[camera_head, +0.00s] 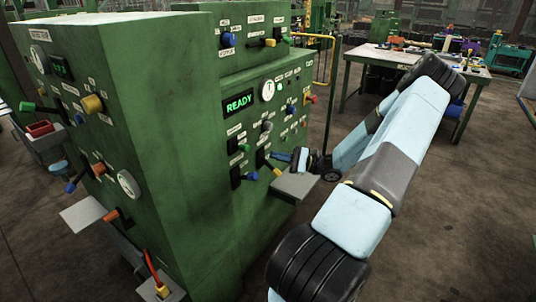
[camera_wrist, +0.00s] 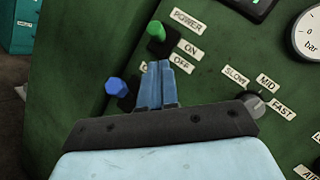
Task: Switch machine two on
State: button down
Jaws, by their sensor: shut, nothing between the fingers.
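The green machine's front panel carries a lit READY display (camera_head: 239,102). A green-handled lever (camera_wrist: 156,31) is on it beside POWER, ON and OFF labels; it also shows in the head view (camera_head: 243,147). Its handle shows above its black base in the wrist view, beside and above the ON label (camera_wrist: 190,47); I cannot tell its exact setting. My gripper (camera_wrist: 160,66) is shut and empty. Its fingertips appear just below the green lever and left of the OFF label (camera_wrist: 181,64). Contact cannot be told. In the head view my gripper (camera_head: 298,158) is in front of the panel.
A blue-handled lever (camera_wrist: 116,87) is close left of my fingers. A grey SLOW/MID/FAST knob (camera_wrist: 255,105) and a bar gauge (camera_wrist: 309,35) are to the right. A grey shelf (camera_head: 294,186) juts out below my gripper. A cluttered table (camera_head: 392,56) stands behind; open floor lies right.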

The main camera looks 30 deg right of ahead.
jog(key=shift+v, duration=1.25)
jog(key=s+a+r+n+g+h, duration=0.3)
jog(key=a+r+n+g+h, duration=0.15)
jog(key=a+r+g, duration=0.35)
jog(key=s+a+r+n+g+h, duration=0.3)
jog(key=a+r+n+g, duration=0.15)
jog(key=a, duration=0.65)
jog(key=s+a+r+n+t+h, duration=0.3)
jog(key=s+r+h, duration=0.1)
jog(key=s+r, duration=0.4)
jog(key=s+a+r+n+t+h, duration=0.3)
jog(key=s+r+n+h, duration=0.1)
jog(key=s+r, duration=0.4)
jog(key=shift+s+r+h, duration=0.25)
jog(key=shift+r+h, duration=0.2)
jog(key=shift+h, duration=0.1)
jog(key=shift+a, duration=0.1)
